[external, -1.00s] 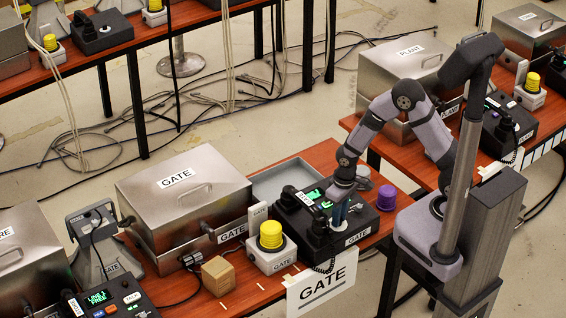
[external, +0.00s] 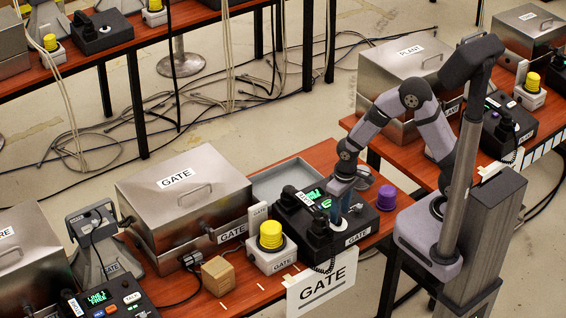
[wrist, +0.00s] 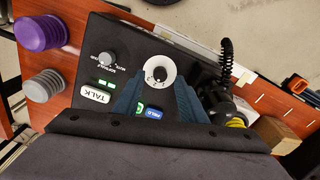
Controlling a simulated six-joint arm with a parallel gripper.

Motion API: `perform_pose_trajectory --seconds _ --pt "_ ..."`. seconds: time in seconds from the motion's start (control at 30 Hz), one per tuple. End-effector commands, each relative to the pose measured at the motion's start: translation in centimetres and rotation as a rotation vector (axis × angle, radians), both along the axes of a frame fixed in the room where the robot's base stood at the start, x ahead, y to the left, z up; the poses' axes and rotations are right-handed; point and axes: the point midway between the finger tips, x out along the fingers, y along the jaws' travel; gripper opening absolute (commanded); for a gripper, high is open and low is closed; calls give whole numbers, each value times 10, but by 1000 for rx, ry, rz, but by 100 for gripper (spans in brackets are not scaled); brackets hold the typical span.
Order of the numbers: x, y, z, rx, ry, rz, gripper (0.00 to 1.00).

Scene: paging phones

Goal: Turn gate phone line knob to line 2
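The gate phone (external: 362,229) is a black desk unit at the front of the wooden table, with a green display and a handset (external: 318,240). In the wrist view its panel shows a knob on a white ring dial (wrist: 158,72), which I take as the line knob. Its dial markings are too small to read. My gripper (external: 340,208) points down over the panel. In the wrist view its two blue fingers (wrist: 159,82) are apart, one on each side of the dial, with a gap between them. I cannot tell whether they touch the knob.
A smaller grey knob (wrist: 107,59), a TALK button (wrist: 94,94) and a blue HOLD button (wrist: 153,113) are nearby. A purple knob-like piece (external: 386,197) stands right of the phone. A yellow button on a white box (external: 271,236) and a wooden block (external: 218,275) stand left.

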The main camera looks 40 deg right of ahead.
Motion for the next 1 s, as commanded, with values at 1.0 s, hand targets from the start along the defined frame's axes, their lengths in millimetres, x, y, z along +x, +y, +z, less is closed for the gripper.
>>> perform_pose_trajectory --seconds 1.0 --pt "-3 0 50 -1 0 10 38"
